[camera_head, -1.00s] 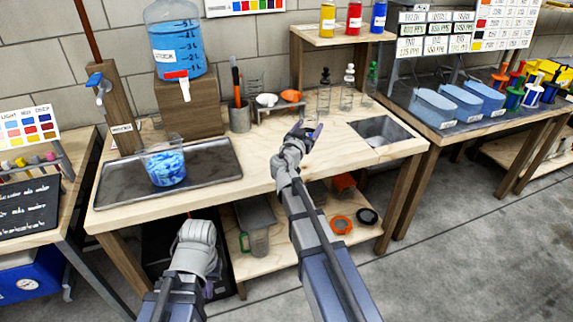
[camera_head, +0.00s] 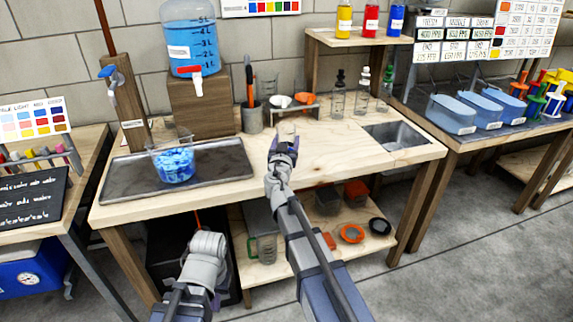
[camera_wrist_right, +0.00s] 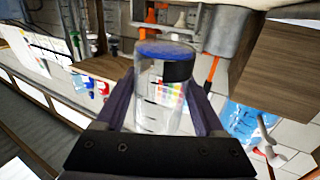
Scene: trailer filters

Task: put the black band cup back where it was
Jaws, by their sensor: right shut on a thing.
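My right gripper (camera_head: 286,146) is above the middle of the wooden bench. In the right wrist view it is shut on a clear cup (camera_wrist_right: 150,98) with measuring marks, a black patch or band near one end and blue at that end. The cup lies between the two fingers. In the head view the cup is small and faint at the fingertips; whether it touches the bench I cannot tell. My left gripper (camera_head: 205,262) is low in front of the bench, and its fingers are hidden from view.
A metal tray (camera_head: 110,187) with a beaker of blue pieces (camera_head: 174,166) is at left. Behind are a blue water jug (camera_head: 190,40), a tool holder (camera_head: 252,118), a small rack (camera_head: 290,111), and clear bottles (camera_head: 337,100). The bench front between is clear.

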